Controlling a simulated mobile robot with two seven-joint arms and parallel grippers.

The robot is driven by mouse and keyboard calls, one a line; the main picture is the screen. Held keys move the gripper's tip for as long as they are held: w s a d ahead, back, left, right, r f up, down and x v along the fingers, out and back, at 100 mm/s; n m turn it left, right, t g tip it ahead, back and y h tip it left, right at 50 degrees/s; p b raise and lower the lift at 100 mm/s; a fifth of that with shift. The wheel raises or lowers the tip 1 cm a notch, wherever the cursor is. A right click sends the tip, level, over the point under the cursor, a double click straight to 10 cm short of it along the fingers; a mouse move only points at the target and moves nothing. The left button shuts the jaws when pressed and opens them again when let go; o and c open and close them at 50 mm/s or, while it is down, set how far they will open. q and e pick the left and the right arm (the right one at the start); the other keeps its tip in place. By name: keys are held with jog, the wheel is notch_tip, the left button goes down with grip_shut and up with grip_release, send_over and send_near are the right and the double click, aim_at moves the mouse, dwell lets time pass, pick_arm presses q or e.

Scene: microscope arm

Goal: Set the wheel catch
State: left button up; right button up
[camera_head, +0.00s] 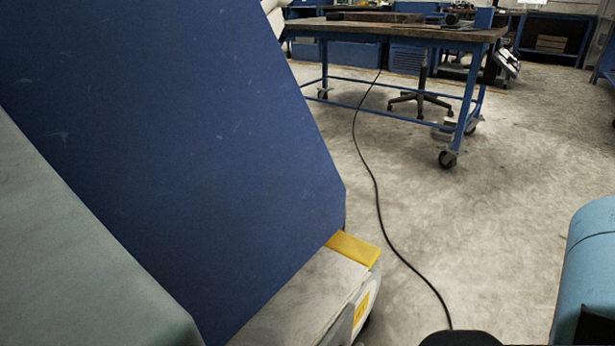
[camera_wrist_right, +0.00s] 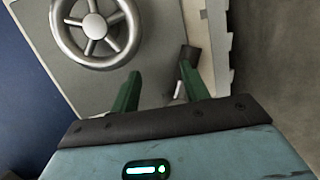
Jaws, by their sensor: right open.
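A silver spoked handwheel (camera_wrist_right: 96,28) is at the upper left of the right wrist view, mounted on a grey panel (camera_wrist_right: 155,25). My right gripper (camera_wrist_right: 159,72) is open, its two green fingers pointing at the panel just below and right of the wheel. A short dark part (camera_wrist_right: 191,54) shows at the tip of the right finger, and a small pale pin (camera_wrist_right: 177,90) shows between the fingers. I cannot tell whether either is the catch, or whether the finger touches the dark part. The wheel is not visible in the head view. My left gripper is not in view.
A large blue panel (camera_head: 170,150) fills the left of the head view, above a pale base (camera_head: 305,300) with a yellow edge (camera_head: 353,248). A black cable (camera_head: 378,205) crosses the floor. A wheeled workbench (camera_head: 400,32) stands behind.

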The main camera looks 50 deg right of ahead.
jog(key=d+p+v, duration=0.1)
jog(key=p+v, duration=0.2)
jog(key=v, duration=0.5)
jog(key=shift+s+a+r, duration=0.15)
jog(key=shift+s+r, duration=0.1)
jog(key=shift+s, duration=0.15)
dwell(0.7)
dwell(0.4)
jog(key=p+v, duration=0.1)
jog(key=v, duration=0.6)
jog(key=shift+s+r, duration=0.2)
jog(key=shift+s, duration=0.15)
jog(key=shift+a, duration=0.15)
